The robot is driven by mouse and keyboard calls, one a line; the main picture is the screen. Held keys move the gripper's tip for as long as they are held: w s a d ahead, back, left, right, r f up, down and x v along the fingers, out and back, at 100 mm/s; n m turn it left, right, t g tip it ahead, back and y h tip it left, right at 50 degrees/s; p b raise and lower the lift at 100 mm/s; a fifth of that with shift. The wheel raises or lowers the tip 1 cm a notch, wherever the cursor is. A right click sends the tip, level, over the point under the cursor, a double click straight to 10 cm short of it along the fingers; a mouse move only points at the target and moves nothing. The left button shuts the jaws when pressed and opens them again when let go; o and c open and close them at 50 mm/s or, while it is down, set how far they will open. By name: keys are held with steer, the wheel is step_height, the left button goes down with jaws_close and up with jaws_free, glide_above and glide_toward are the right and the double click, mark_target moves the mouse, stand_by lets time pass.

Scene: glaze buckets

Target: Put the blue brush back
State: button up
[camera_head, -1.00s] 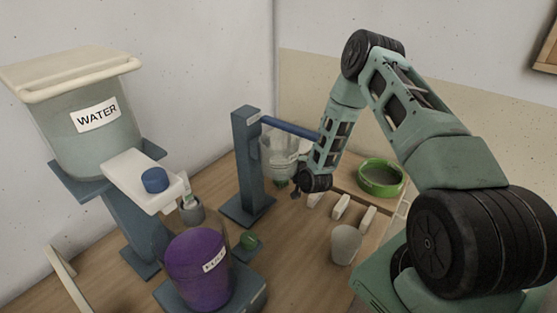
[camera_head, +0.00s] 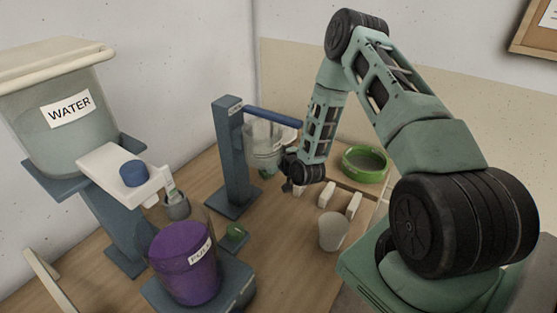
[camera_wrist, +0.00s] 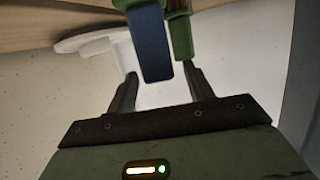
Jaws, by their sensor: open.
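A flat blue handle (camera_wrist: 153,45), which looks like the blue brush, hangs down from the top edge in the wrist view. Its end lies between my gripper's fingertips (camera_wrist: 162,85), which are apart and not closed on it. I cannot tell how far the handle is from the fingers in depth. A green handle (camera_wrist: 180,35) is beside it on the right, near the right finger. In the head view my gripper (camera_head: 287,187) is just right of the clear hopper on the blue stand, low over the table. I cannot make out the blue brush there.
The blue stand (camera_head: 232,160) with its horizontal blue bar (camera_head: 272,116) is close left of my gripper. A green bowl (camera_head: 365,163), pale blocks (camera_head: 353,205) and a pale cup (camera_head: 333,232) are to the right. The purple bucket (camera_head: 185,265) and water tank (camera_head: 65,130) are left.

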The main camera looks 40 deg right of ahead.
steer(key=b+v, duration=0.2)
steer(key=v, duration=0.7)
steer(key=shift+d, duration=0.1)
